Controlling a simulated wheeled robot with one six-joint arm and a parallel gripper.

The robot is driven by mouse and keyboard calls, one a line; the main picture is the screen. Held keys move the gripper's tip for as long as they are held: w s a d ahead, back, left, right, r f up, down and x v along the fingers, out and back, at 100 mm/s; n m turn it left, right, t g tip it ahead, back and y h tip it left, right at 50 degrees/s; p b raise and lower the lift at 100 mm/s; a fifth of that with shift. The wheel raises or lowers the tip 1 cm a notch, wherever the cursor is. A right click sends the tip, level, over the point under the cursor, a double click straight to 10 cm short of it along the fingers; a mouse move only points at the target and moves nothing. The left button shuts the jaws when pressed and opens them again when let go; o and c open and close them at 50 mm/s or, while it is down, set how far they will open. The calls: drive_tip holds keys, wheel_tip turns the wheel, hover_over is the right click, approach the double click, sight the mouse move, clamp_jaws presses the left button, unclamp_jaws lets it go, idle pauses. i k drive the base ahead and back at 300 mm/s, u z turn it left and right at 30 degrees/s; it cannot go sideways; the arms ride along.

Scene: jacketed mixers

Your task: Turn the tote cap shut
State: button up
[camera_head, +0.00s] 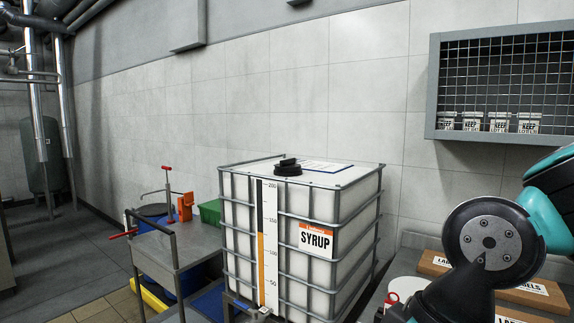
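The white syrup tote (345,262) stands in a grey cage frame in the middle of the view. The black tote cap (288,168) sits on its top, near the middle. A smaller raised black part shows on the cap, and I cannot tell how far the cap is turned. The tote has a level scale (268,245) and a "SYRUP" label (316,239) on its sides. My arm shows at the lower right, apart from the tote. My gripper is out of view.
Label boxes (520,290) lie at the lower right. A wire-front wall cabinet (505,85) hangs above them. The space above the cap is clear.

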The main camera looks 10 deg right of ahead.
sight(288, 165)
drive_tip(key=u, duration=0.5)
drive_tip(key=k, duration=1.15)
drive_tip(key=u, duration=1.05)
drive_tip(key=i, duration=2.55)
drive_tip(key=z, duration=0.35)
drive_tip(key=i, duration=1)
drive_tip(key=z, duration=1.45)
drive_tip(key=i, duration=0.85)
drive_tip(key=z, duration=1.25)
drive_tip(key=i, duration=0.25)
